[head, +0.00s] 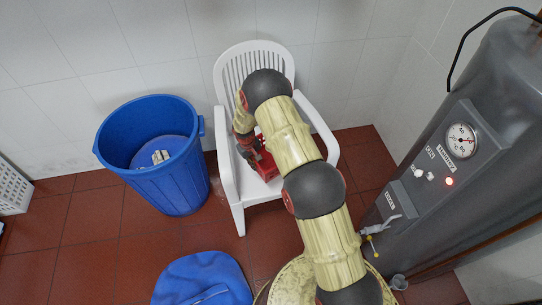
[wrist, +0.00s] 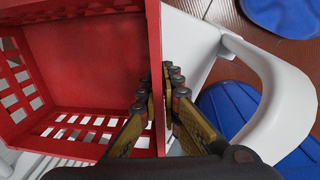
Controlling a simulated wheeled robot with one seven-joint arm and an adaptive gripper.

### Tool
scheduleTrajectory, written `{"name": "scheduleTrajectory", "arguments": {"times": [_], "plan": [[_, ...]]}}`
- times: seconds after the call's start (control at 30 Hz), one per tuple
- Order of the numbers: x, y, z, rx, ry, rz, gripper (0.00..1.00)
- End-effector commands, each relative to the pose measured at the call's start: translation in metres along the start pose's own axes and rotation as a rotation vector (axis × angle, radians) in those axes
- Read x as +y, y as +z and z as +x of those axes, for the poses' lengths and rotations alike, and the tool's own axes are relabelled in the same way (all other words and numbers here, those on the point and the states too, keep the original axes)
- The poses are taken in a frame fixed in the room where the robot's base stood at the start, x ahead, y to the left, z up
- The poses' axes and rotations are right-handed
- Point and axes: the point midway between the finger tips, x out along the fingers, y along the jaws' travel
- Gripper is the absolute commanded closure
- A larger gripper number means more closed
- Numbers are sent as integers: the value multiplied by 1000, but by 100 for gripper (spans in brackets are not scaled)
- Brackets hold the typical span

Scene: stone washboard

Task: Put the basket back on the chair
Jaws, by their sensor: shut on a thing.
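The red plastic basket (wrist: 90,60) fills the left of the wrist view, with its open top towards the camera and slotted walls. My gripper (wrist: 160,88) is shut on its right wall, one finger on each side. The white plastic chair (wrist: 265,85) shows beyond and below the basket. In the head view, a small part of the basket (head: 265,165) shows over the seat between the armrests of the chair (head: 228,165). My arm hides most of it. I cannot tell whether the basket rests on the seat or is held just above it.
A blue tub (head: 175,190) stands left of the chair. Another blue object (head: 200,275) lies on the floor in front. A grey metal boiler (head: 500,120) with a gauge stands at the right. A white slotted crate (head: 12,190) is at the left edge. A tiled wall is behind the chair.

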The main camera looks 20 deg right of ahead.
Motion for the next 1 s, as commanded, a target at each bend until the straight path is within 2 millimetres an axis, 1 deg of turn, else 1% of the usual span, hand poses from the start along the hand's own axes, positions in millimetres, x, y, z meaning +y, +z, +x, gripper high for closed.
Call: {"name": "scheduleTrajectory", "arguments": {"times": [0.03,0.1,0.3,0.37,0.63,0.7,0.87,0.97,1.0], "plan": [[4,-8,2,1,2,-10,100],[8,-17,6,2,3,-26,100],[16,-32,11,5,6,-54,100],[16,-34,15,5,7,-58,100],[10,-34,62,4,6,-59,100],[9,-34,70,5,6,-59,100],[8,-35,78,6,7,-59,100],[7,-34,89,5,6,-59,100],[6,-34,96,4,6,-59,100]]}}
